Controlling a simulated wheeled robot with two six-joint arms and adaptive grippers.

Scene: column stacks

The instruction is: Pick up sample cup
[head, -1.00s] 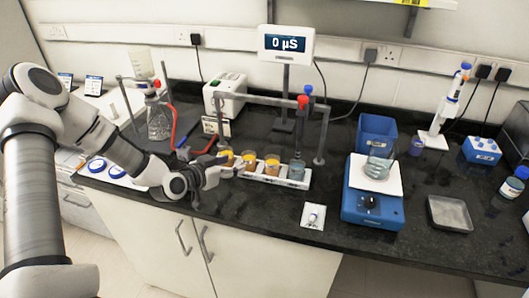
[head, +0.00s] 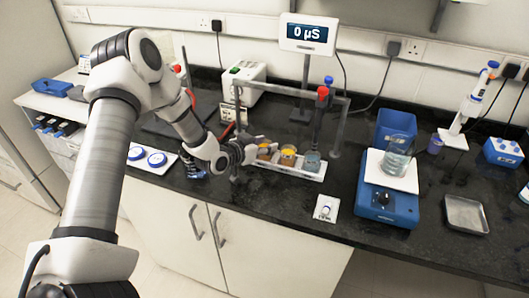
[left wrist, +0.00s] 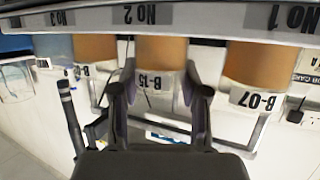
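A white rack (head: 290,168) holds a row of small sample cups on the dark bench in the head view. An amber cup (head: 265,152), another amber cup (head: 288,155) and a blue-grey cup (head: 312,160) show there. My left gripper (head: 258,150) is at the left end of the row and hides part of it. In the left wrist view, which is upside down, the cup labelled B-15 (left wrist: 155,78) stands at No 2 between the two fingers of my left gripper (left wrist: 159,85). The fingers are apart, one on each side; contact is not clear. Cup B-07 (left wrist: 245,95) stands beside it at No 1.
A grey frame (head: 345,120) with probes stands over the rack, and a display (head: 308,34) reads 0 µS. A blue balance (head: 388,202) bearing a beaker (head: 398,150) is to the right. A small white card (head: 327,209) lies in front. Bench space near the front edge is clear.

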